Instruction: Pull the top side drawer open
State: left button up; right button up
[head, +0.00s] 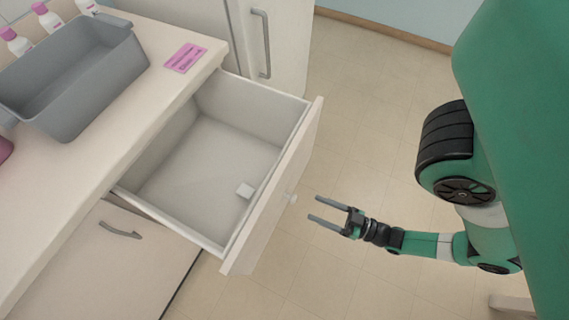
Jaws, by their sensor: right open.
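The top side drawer (273,197) stands pulled out from under the counter, and its inside shows. A small pale knob (292,198) sticks out from the drawer front. My right gripper (313,208) is open and empty. Its two fingers point at the drawer front, a little to the right of the knob and apart from it in the picture. My left gripper is not in view.
On the counter (165,95) are a grey basin (100,92), a pink label card (185,58) and several white bottles with pink labels (45,17). Cabinet doors with handles stand below and behind. The tiled floor (370,120) to the right is clear.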

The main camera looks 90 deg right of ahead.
jog(key=v, duration=0.4)
jog(key=shift+s, duration=0.25)
